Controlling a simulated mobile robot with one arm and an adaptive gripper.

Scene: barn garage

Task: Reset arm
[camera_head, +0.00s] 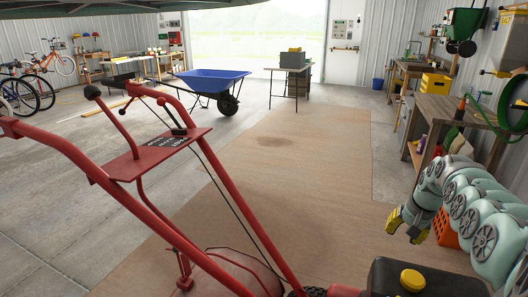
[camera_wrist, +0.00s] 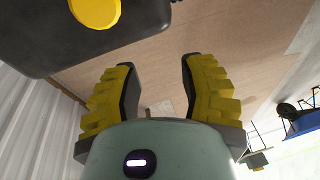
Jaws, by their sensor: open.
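My gripper (camera_head: 402,229) is at the right of the head view, on the end of my arm, pointing down and left over the floor. Its two yellow-padded fingers stand apart with nothing between them. In the wrist view the gripper (camera_wrist: 159,78) is also open and empty, with brown floor beyond the fingers. My arm is bent, and its pale links fill the right side of the head view.
A red tiller-like machine (camera_head: 146,163) fills the near left. A black tank (camera_head: 385,280) with a yellow cap (camera_head: 412,280) is at the near right, below my gripper. A wooden workbench (camera_head: 440,115) stands right. A blue wheelbarrow (camera_head: 210,81) is farther back. The middle floor (camera_head: 300,160) is clear.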

